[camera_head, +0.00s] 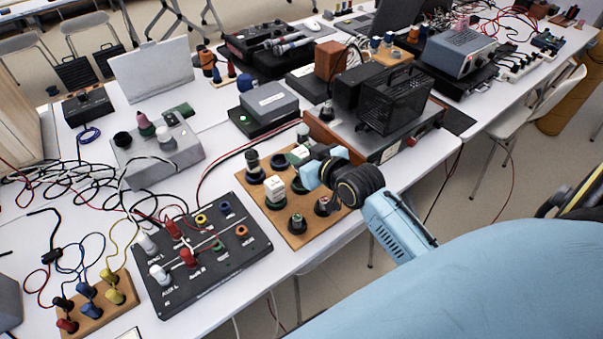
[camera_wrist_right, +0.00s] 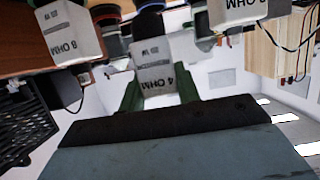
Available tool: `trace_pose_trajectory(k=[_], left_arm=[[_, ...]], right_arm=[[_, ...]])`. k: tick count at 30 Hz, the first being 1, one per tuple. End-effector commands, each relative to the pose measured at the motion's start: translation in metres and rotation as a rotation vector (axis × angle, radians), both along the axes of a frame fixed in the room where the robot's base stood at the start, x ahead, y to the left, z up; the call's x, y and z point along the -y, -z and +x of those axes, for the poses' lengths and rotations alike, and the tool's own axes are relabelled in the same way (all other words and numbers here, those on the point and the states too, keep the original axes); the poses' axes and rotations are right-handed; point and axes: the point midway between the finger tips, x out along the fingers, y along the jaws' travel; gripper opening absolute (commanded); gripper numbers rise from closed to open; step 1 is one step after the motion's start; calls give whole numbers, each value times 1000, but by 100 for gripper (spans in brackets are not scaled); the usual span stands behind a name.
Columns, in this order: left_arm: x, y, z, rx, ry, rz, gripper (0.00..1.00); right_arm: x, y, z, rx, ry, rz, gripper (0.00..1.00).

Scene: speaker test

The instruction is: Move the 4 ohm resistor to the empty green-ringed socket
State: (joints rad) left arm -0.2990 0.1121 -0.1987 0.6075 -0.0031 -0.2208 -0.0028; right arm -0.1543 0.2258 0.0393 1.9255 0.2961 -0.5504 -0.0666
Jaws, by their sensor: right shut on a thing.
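The 4 ohm resistor is a pale grey block marked "4 OHM" (camera_wrist_right: 157,78), upside down in the right wrist view. My right gripper (camera_wrist_right: 160,92) is shut on it, with a green finger on each side. In the head view my right gripper (camera_head: 312,172) is over the right part of a brown wooden board (camera_head: 288,238). Two blocks marked "8 OHM" show in the right wrist view, one at the left (camera_wrist_right: 70,34) and one at the top right (camera_wrist_right: 243,10). I cannot make out the empty green-ringed socket. My left gripper is not in view.
A black panel with coloured terminals (camera_head: 205,270) lies left of the board. A white block (camera_head: 275,187) and several dark round parts stand on the board. A black mesh-fronted box (camera_head: 397,100) stands behind my right gripper. Loose cables cover the left of the table.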

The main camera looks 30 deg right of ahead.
Motion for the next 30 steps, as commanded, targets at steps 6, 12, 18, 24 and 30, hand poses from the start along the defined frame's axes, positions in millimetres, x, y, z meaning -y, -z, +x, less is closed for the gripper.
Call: trace_pose_trajectory(k=[6, 12, 18, 24, 30], left_arm=[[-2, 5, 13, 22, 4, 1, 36], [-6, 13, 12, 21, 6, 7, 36], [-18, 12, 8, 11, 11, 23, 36], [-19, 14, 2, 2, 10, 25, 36], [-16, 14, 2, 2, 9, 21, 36]], right_arm=[[0, 19, 0, -1, 0, 0, 9], [0, 45, 0, 0, 1, -1, 9], [0, 44, 0, 1, 1, -1, 9], [0, 49, 0, 0, 0, -1, 9], [0, 51, 0, 1, 0, -1, 47]])
